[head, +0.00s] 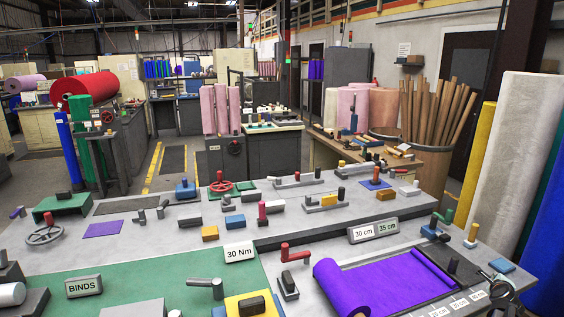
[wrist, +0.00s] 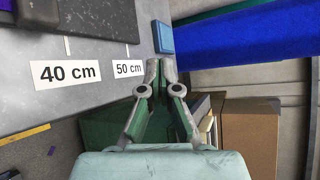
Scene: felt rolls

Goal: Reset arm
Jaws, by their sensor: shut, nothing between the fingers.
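My gripper (wrist: 160,68) is shut and empty; its fingertips meet near the middle of the wrist view. In the wrist view it is by the bench edge, close to the "50 cm" label (wrist: 128,69) and a small blue block (wrist: 162,38). In the head view a part of my gripper (head: 500,286) shows at the lower right, beside the bench's right corner. The purple felt (head: 385,278) lies partly unrolled on the bench, left of my gripper and apart from it. The rest of my arm is out of view.
The grey bench (head: 180,240) carries several clamps, handles and blocks. A red lever (head: 290,253) stands left of the felt. Tall white (head: 500,150) and blue rolls (head: 550,245) stand close at the right. In the wrist view, a cardboard box (wrist: 250,138) sits below the bench edge.

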